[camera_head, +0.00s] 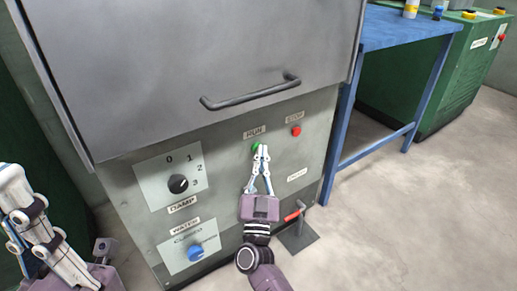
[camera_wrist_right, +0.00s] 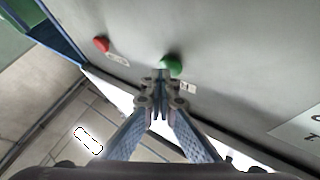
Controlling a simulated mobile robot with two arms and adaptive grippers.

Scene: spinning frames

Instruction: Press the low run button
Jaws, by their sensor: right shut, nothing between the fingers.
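The green run button (camera_head: 254,147) sits on the grey front panel under a "RUN" label, partly behind my right gripper's tips in the head view. In the right wrist view the green button (camera_wrist_right: 172,65) shows just beyond the fingertips. My right gripper (camera_head: 262,149) is shut and empty, its tips at or very near the button; I cannot tell whether they touch it. The fingers also show in the right wrist view (camera_wrist_right: 161,82). My left gripper (camera_head: 22,205) is at the left edge of the head view, away from the panel; its opening is unclear.
A red stop button (camera_head: 296,131) is right of the run button. A damp dial (camera_head: 178,184) and a blue water knob (camera_head: 195,253) are to the left. A bar handle (camera_head: 250,92) juts out above. A red-tipped pedal (camera_head: 292,216) stands low right. A blue table (camera_head: 400,28) is beyond.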

